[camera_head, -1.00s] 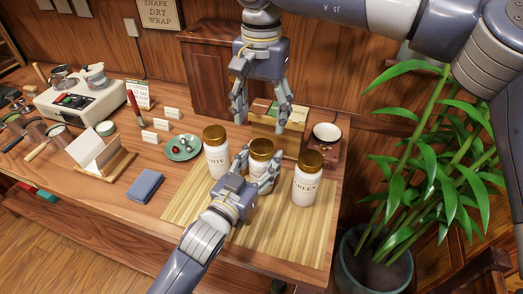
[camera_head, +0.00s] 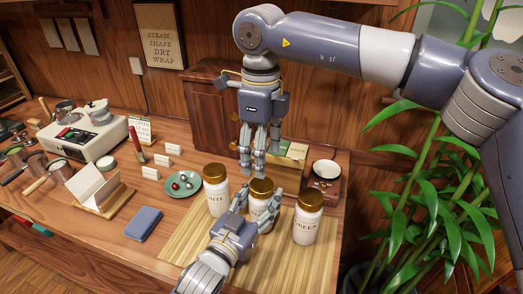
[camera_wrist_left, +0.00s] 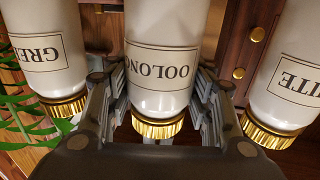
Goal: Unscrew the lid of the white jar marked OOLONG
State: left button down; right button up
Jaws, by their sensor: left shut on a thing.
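The white jar marked OOLONG (camera_wrist_left: 160,75) stands between two similar jars, with its gold lid (camera_head: 261,187) on. The lid also shows in the left wrist view (camera_wrist_left: 158,126). My left gripper (camera_head: 257,212) is shut around the jar's body, below the lid; its fingers sit on both sides in the left wrist view (camera_wrist_left: 165,100). In the head view they hide part of the label. My right gripper (camera_head: 259,165) points down just above the lid, apparently without touching it. Its fingers overlap in the picture, so their opening is unclear.
The WHITE jar (camera_head: 216,195) stands close on the left and the GREEN jar (camera_head: 305,227) on the right, all on a bamboo mat (camera_head: 190,245). A green dish (camera_head: 182,186), a wooden box (camera_head: 292,152) and a small white bowl (camera_head: 326,169) are nearby. A plant is at right.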

aim_at(261, 184)
jog(key=m, duration=1.4)
jog(key=shift+m, duration=0.4)
jog(key=m, duration=0.4)
jog(key=shift+m, duration=0.4)
jog(key=m, duration=0.7)
jog(key=shift+m, duration=0.4)
jog(key=m, duration=0.3)
jog(key=shift+m, duration=0.3)
jog(key=shift+f, duration=4)
